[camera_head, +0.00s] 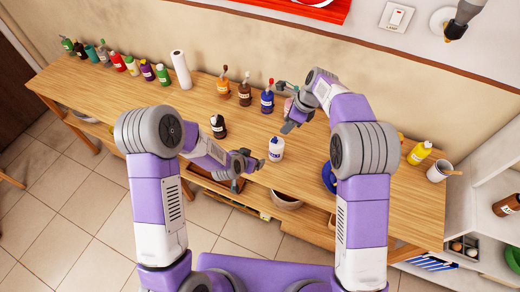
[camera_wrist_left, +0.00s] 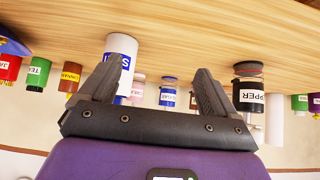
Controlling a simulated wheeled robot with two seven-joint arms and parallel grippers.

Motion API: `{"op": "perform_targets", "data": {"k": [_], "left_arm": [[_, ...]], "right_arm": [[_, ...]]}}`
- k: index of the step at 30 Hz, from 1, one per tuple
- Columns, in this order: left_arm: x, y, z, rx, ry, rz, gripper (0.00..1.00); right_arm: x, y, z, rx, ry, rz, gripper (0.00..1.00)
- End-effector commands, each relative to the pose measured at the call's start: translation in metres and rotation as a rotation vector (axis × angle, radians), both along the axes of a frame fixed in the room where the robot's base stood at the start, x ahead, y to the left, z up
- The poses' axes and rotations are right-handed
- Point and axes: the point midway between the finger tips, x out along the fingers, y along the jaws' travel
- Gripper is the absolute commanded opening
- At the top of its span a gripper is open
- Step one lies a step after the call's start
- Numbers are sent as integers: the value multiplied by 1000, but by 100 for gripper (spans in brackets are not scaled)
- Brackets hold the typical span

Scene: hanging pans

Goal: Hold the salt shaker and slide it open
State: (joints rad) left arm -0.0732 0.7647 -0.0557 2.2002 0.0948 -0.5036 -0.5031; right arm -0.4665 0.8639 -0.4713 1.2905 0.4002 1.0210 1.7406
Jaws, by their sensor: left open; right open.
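The salt shaker (camera_head: 276,149), white with a blue label, stands upright near the front edge of the wooden table. It also shows in the left wrist view (camera_wrist_left: 122,48), partly behind one finger. My left gripper (camera_head: 253,162) is open and empty, just left of the shaker. In the left wrist view its two fingers (camera_wrist_left: 157,78) are spread, and the shaker is beside the left finger, not centred between them. My right gripper (camera_head: 284,108) is open behind the shaker, near a pale pink bottle that it partly hides. I cannot tell if it touches that bottle.
A black pepper bottle (camera_head: 218,127) stands left of the salt shaker; it also shows in the left wrist view (camera_wrist_left: 248,94). Orange, brown and blue pump bottles (camera_head: 267,97) stand behind. A paper roll (camera_head: 181,70) and several bottles are far left. A yellow bottle (camera_head: 419,153) is at right.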

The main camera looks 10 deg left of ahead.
Motion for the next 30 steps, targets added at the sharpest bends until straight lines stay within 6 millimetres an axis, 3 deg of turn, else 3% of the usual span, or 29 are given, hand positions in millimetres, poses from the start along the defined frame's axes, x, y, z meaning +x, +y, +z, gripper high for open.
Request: {"op": "perform_targets", "data": {"k": [1, 3, 13, 19, 23, 30], "left_arm": [[15, -4, 12, 28, -47, -31, 91], [20, -6, 10, 55, -50, -72, 91], [14, -23, -36, 76, 55, -319, 91], [16, -39, -48, 3, 44, -516, 91], [17, -47, -48, -96, -10, -627, 91], [31, -44, -24, -256, -215, -738, 91]], "right_arm": [[0, 0, 0, 0, 0, 0, 43], [0, 0, 0, 0, 0, 0, 43], [0, 0, 0, 0, 0, 0, 43], [0, 0, 0, 0, 0, 0, 43], [0, 0, 0, 0, 0, 0, 43], [0, 0, 0, 0, 0, 0, 43]]}}
